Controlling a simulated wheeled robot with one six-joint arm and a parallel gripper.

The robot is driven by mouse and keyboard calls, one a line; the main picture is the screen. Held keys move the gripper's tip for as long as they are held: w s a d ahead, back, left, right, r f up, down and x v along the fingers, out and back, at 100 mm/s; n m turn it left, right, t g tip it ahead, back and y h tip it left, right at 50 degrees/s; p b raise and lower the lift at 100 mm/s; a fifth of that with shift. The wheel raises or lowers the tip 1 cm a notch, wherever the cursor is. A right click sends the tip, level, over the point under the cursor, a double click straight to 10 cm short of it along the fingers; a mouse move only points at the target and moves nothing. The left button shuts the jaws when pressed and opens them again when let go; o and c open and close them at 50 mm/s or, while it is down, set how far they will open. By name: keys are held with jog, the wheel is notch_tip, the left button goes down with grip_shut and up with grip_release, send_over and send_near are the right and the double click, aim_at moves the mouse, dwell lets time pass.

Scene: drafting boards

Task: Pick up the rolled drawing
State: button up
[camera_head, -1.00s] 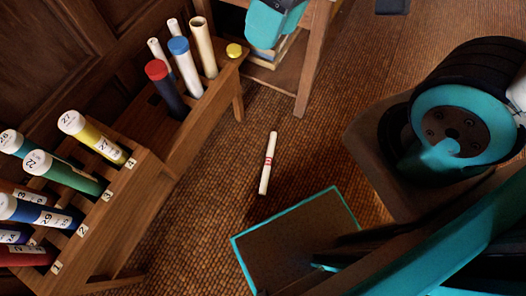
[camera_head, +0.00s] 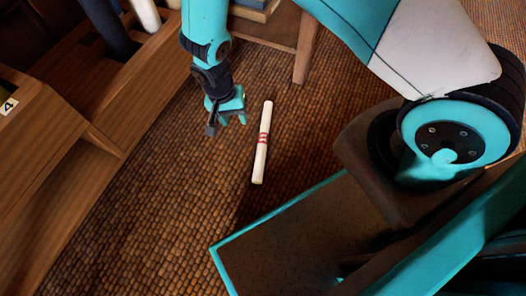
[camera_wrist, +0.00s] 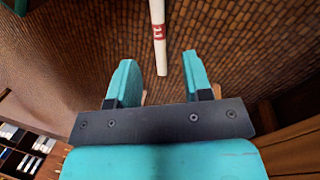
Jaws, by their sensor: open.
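The rolled drawing (camera_head: 263,143) is a thin white tube with red marks around its middle. It lies on the brown woven floor in the head view. My gripper (camera_head: 228,124) is in the air just left of the tube, with its fingers pointing down. I cannot tell the exact height of the fingers above the floor.
A wooden rack (camera_head: 60,165) with tubes stands at the left. A wooden table leg (camera_head: 306,48) rises behind the tube. My own base with teal edging fills the lower right. The floor around the tube is clear.

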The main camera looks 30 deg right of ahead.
jog(key=m+h+b, duration=0.1)
jog(key=b, duration=0.9)
send_over(258, 161)
jog(key=a, duration=0.1)
jog(key=f, duration=2.2)
jog(key=shift+w+f, duration=0.25)
jog(key=shift+w, duration=0.15)
jog(key=b+x, duration=0.5)
jog(key=x, duration=0.1)
jog(key=shift+f, duration=0.2)
jog(key=shift+r, duration=0.1)
jog(key=c, duration=0.6)
